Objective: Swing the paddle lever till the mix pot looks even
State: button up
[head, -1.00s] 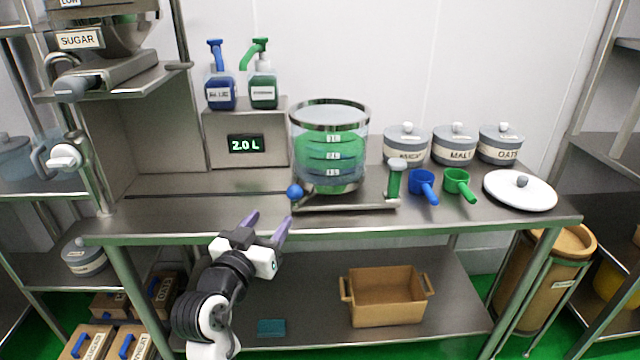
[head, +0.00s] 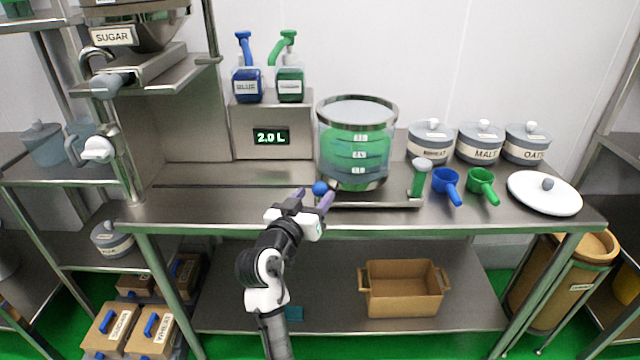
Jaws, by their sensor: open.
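The mix pot (head: 357,150) is a clear round vessel with a metal rim on the bench. Its contents are green with bluish bands, uneven in tone. A lever with a blue ball knob (head: 320,188) is at the pot's lower left, above the bench's front edge. My gripper (head: 314,197) is open, its two purple fingers pointing up at the bench edge, one on either side of the blue knob in the picture. I cannot tell whether they touch it.
A display box (head: 270,135) reading 2.0 L stands behind, with blue and green pump bottles on it. Blue (head: 446,183) and green (head: 482,183) scoops, a white lid (head: 545,192) and labelled jars fill the right. The bench (head: 215,208) left of the pot is clear.

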aim_at(317, 193)
jog(key=shift+p+x, duration=0.3)
jog(key=shift+x, duration=1.75)
jog(key=shift+c, duration=0.4)
grip_shut()
